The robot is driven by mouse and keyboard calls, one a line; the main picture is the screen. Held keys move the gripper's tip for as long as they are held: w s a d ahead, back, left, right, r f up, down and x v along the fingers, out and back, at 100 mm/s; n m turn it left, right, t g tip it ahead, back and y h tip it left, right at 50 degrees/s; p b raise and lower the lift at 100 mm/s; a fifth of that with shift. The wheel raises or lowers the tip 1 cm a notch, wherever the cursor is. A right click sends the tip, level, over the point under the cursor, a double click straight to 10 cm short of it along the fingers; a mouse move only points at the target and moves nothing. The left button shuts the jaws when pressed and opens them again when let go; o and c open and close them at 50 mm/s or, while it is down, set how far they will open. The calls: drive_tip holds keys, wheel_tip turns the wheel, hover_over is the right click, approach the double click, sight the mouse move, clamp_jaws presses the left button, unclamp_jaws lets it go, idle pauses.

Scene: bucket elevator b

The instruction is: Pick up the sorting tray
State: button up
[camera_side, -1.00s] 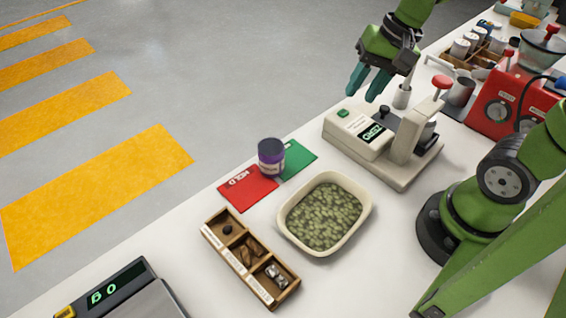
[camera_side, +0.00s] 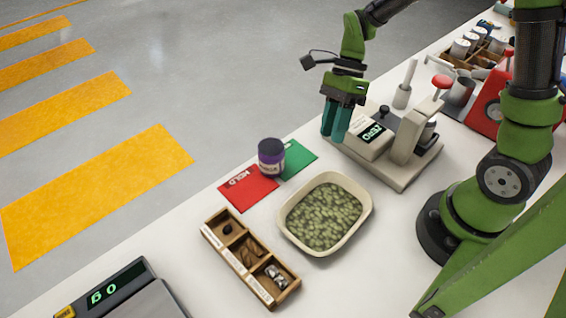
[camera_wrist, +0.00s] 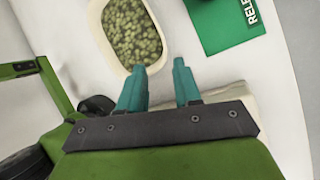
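The wooden sorting tray (camera_side: 292,288), with three compartments, lies flat on the white bench near its front edge in the side view. Its compartments hold a dark piece, brown pieces and greyish pieces. It is not in the wrist view. My gripper (camera_side: 334,134) is open and empty, fingers down, above the left end of the beige machine. It is up and to the right of the tray, well apart from it. The two teal fingers of the gripper (camera_wrist: 159,64) show a clear gap in the wrist view.
A cream tub (camera_side: 283,229) of green beans stands beside the tray; it also shows in the wrist view (camera_wrist: 97,32). A purple jar (camera_side: 271,157) stands by red (camera_side: 246,189) and green (camera_side: 300,157) cards. The beige machine (camera_side: 400,172) and a scale (camera_side: 125,287) flank the area.

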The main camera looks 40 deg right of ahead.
sight(324, 176)
drive_tip(key=x, duration=0.4)
drive_tip(key=shift+a+f, duration=0.15)
drive_tip(key=shift+f, duration=0.15)
drive_tip(key=shift+s+x, duration=0.1)
drive_tip(key=shift+x, duration=1.25)
drive_tip(key=shift+s+x, duration=0.15)
drive_tip(key=shift+x, duration=1.2)
drive_tip(key=shift+d, duration=0.25)
clamp_jaws()
